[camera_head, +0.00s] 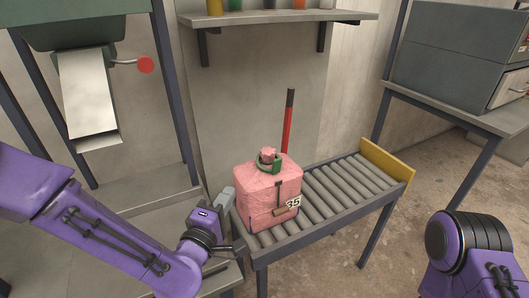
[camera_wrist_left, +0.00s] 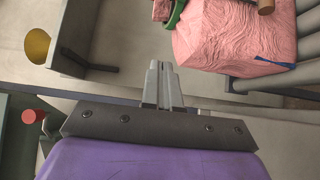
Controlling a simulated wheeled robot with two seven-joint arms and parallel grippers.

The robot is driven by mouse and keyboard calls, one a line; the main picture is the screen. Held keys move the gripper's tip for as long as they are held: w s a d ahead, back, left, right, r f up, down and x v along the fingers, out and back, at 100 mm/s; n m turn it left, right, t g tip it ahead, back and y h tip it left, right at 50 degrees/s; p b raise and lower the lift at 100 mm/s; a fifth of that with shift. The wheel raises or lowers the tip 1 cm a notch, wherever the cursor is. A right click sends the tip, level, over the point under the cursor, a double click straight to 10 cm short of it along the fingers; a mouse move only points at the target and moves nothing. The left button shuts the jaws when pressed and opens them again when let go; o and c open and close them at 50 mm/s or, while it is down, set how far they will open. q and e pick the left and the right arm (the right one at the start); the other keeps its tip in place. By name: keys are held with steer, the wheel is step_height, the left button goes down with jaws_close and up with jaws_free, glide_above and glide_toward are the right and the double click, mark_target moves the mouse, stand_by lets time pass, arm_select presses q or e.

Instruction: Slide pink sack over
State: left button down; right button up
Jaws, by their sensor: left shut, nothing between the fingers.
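The pink sack (camera_head: 265,195) stands upright on the near end of the roller conveyor (camera_head: 345,186). It has a green tie around its neck and a tag reading 35 on its front. My left gripper (camera_head: 226,198) is beside the sack's left side, shut and empty. In the left wrist view, the shut fingers (camera_wrist_left: 162,84) show a gap to the pink sack (camera_wrist_left: 230,35), which is at the upper right. In the head view I cannot tell whether the gripper touches the sack. Of my right arm, only a purple link shows at the right edge; its gripper is out of view.
A yellow end stop (camera_head: 387,160) closes the conveyor's far end, and the rollers between are bare. A red pole with a dark top (camera_head: 288,120) stands behind the sack. A green machine with a metal chute (camera_head: 88,95) is at left. A grey cabinet (camera_head: 455,55) sits on a bench at right.

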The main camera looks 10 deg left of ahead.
arm_select(q)
steer(key=w, duration=0.1)
glide_toward(262, 157)
steer(key=w+a, duration=0.2)
steer(key=w, duration=0.1)
steer(key=shift+w+a+r, duration=0.1)
steer(key=w+d, duration=0.1)
steer(key=w+d+p, duration=0.1)
steer(key=shift+w+d, duration=0.15)
steer(key=shift+d, duration=0.15)
steer(key=shift+w+d, duration=0.3)
steer(key=shift+d, duration=0.1)
steer(key=shift+a, duration=0.1)
arm_select(e)
steer(key=shift+w+a+r, duration=0.2)
steer(key=shift+w+r, duration=0.35)
steer(key=shift+r, duration=0.05)
